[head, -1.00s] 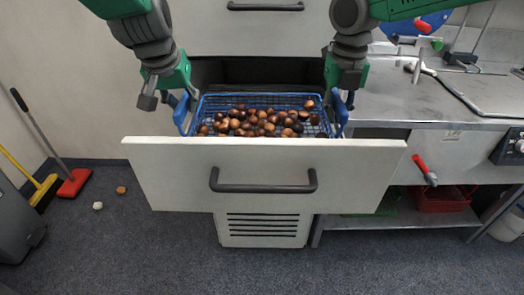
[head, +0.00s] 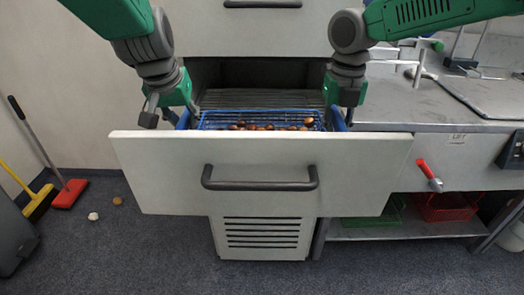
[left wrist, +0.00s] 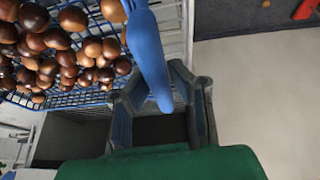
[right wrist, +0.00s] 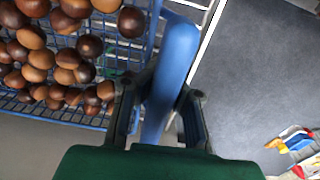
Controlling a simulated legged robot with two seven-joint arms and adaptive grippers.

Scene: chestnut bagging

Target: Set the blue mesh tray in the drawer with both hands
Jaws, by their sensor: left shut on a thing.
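The blue mesh tray (head: 213,119) holds many brown chestnuts (head: 270,126) and sits low behind the front panel of the open drawer (head: 370,165). The panel hides its lower part, so I cannot tell whether it rests on the drawer floor. My left gripper (head: 174,108) is shut on the tray's left blue handle, which also shows in the left wrist view (left wrist: 147,45). My right gripper (head: 344,112) is at the right handle; in the right wrist view its fingers close around that blue handle (right wrist: 173,70).
A steel counter (head: 430,105) stands right of the drawer, with a red-handled lever (head: 428,172) below its edge. A red basket (head: 445,207) is on the shelf underneath. Two small things lie on the floor.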

